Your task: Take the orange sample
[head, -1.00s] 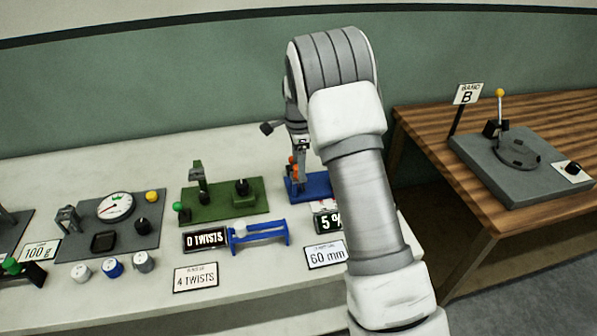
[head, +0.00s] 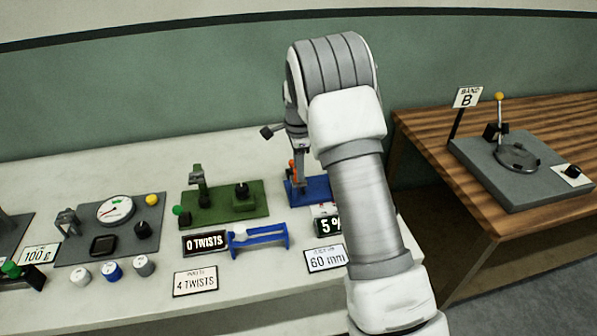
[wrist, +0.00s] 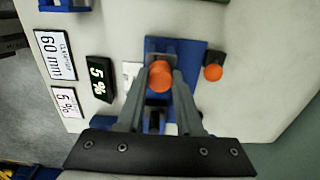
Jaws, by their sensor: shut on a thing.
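An orange sample (wrist: 160,76), round-ended, is between my fingertips in the wrist view. My gripper (wrist: 160,68) is shut on it, above a blue plate (wrist: 192,56) with a dark block. In the head view my gripper (head: 298,172) is low over the same blue plate (head: 318,187), partly hidden by my arm. A little orange shows there at the fingers. I cannot tell whether the sample still touches the fixture under it.
A second orange-topped piece (wrist: 214,72) stands beside the blue plate. A "5 %" display (wrist: 99,78) and a "60 mm" card (wrist: 55,55) lie nearby. A green fixture (head: 225,203) stands to the left in the head view. A wooden table (head: 440,125) is at right.

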